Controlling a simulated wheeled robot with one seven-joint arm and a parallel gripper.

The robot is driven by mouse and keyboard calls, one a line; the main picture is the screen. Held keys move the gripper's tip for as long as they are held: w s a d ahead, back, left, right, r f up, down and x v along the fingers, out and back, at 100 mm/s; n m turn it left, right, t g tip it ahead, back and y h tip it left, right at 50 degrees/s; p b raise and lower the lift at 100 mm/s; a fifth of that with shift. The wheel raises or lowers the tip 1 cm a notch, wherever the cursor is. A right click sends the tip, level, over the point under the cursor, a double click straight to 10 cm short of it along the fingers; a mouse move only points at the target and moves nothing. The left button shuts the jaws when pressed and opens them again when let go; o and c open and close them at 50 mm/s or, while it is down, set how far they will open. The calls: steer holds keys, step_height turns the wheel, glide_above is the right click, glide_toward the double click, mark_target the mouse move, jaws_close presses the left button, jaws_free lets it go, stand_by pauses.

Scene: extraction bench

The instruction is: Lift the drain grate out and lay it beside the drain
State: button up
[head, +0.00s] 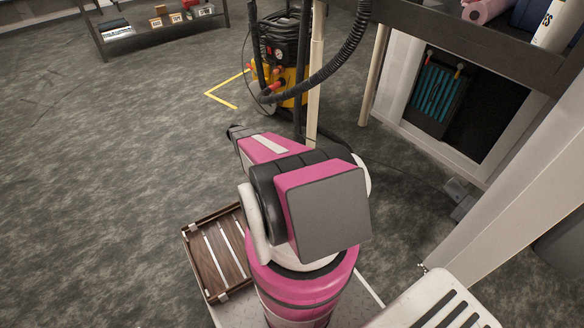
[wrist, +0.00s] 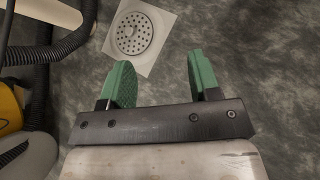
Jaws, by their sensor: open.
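The drain grate (wrist: 133,33) is a round, light metal disc with many small holes. It sits in a pale square drain surround (wrist: 152,12) on the floor, at the top of the wrist view. My gripper (wrist: 158,76) has two green fingers spread apart with nothing between them. The grate lies beyond the fingertips, slightly left of the middle between them, and apart from them. In the head view my pink arm hides the drain, and the gripper's fingers do not show there.
A yellow and black machine (head: 287,60) with a ribbed black hose stands ahead, by a pale post (head: 316,75). A bench (head: 455,38) is at right. A slatted wooden tray (head: 216,254) is at lower left. The carpet at left (head: 110,170) is clear.

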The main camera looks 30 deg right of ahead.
steer(key=w+d+f+n+h, duration=0.1)
steer(key=d+f, duration=0.2)
steer(key=f, duration=0.2)
steer(key=w+d+f+n+g, duration=0.1)
steer(key=w+d+f, duration=0.1)
steer(key=f, duration=0.3)
steer(key=w+d+f+g+h, duration=0.1)
steer(key=w+d+f, duration=0.1)
steer(key=d+f, duration=0.2)
steer(key=shift+w+d+f+n+h, duration=0.1)
steer(key=shift+d+f+n+h, duration=0.2)
steer(key=shift+d+f+n, duration=0.15)
steer(key=x, duration=0.5)
steer(key=shift+d, duration=0.3)
steer(key=shift+x, duration=2.8)
steer(key=shift+w+d, duration=0.1)
jaws_close()
